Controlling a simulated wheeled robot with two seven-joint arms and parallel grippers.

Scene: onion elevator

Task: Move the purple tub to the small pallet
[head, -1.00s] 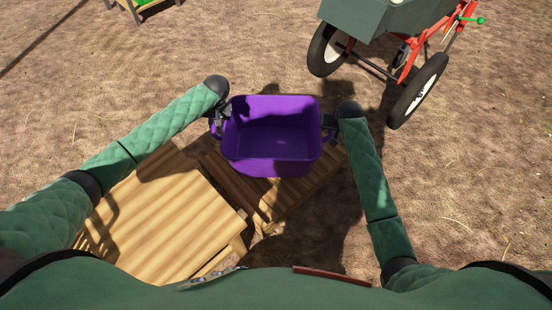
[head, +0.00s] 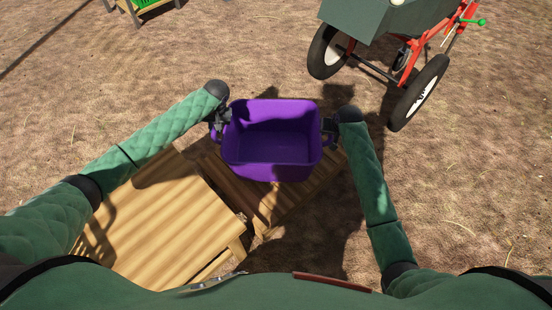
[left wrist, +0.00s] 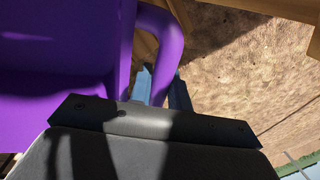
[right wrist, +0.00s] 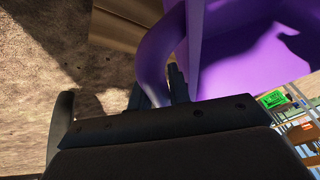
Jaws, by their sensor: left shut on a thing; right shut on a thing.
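The purple tub (head: 270,145) is empty and roughly level between my two grippers in the head view. It overlaps the small wooden pallet (head: 296,203) below it; I cannot tell whether it touches the slats. My left gripper (head: 217,125) is shut on the tub's left handle, and that handle (left wrist: 168,45) shows as a purple loop in the left wrist view. My right gripper (head: 328,127) is shut on the right handle, which shows in the right wrist view (right wrist: 155,55). The tub hides much of the pallet.
A larger wooden table (head: 165,220) stands beside the pallet at lower left. A cart with a green-grey body (head: 385,18), red frame and black wheels stands at upper right. A wooden stand with green contents (head: 140,5) is at upper left. Bare ground lies to the right.

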